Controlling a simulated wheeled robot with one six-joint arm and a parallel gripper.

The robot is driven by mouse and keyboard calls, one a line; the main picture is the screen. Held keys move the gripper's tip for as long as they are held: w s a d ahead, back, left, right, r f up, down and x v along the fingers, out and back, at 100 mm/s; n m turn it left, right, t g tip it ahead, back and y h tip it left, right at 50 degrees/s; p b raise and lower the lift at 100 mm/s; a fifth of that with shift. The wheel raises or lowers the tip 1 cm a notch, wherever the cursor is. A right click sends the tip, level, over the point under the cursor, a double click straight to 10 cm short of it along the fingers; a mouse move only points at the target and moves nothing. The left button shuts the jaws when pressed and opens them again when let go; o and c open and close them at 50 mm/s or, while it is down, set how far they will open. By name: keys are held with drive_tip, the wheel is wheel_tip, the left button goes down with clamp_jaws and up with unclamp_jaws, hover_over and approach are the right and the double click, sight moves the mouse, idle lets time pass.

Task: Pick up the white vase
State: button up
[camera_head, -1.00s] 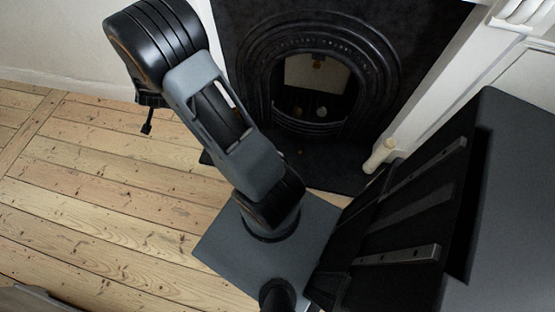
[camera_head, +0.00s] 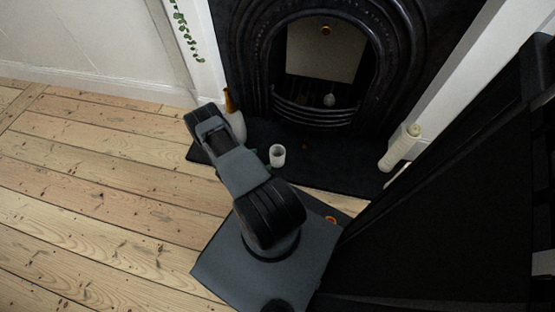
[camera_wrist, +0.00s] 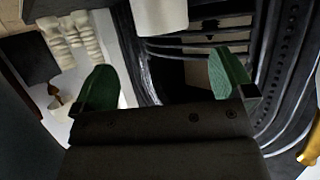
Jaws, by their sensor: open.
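A small white cup-shaped vessel (camera_head: 277,155) stands upright on the dark hearth, right of my arm. A taller white object (camera_head: 238,125) stands partly hidden behind my arm. I cannot tell for sure which is the white vase. My gripper (camera_wrist: 165,82) shows in the wrist view with its two green-padded fingers spread wide and nothing between them. A white rounded body (camera_wrist: 160,14) is cut off at the top of that view, beyond the fingers and apart from them.
A black fireplace (camera_head: 390,60) backs the hearth (camera_head: 330,168). A cream ribbed vessel (camera_head: 400,148) stands at the hearth's right; ribbed cream shapes (camera_wrist: 72,28) show in the wrist view. An amber object (camera_head: 229,100) is near the left surround. Floorboards (camera_head: 100,170) at left are clear.

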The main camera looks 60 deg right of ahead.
sight(274, 154)
drive_tip(key=b+x, duration=0.1)
drive_tip(key=x, duration=0.5)
drive_tip(key=shift+b, duration=0.35)
drive_tip(key=b+x, duration=0.2)
drive_tip(key=x, duration=0.2)
drive_tip(key=shift+w, duration=0.1)
drive_tip(key=shift+d+b, duration=0.3)
drive_tip(key=shift+d, duration=0.25)
drive_tip(key=c, duration=1)
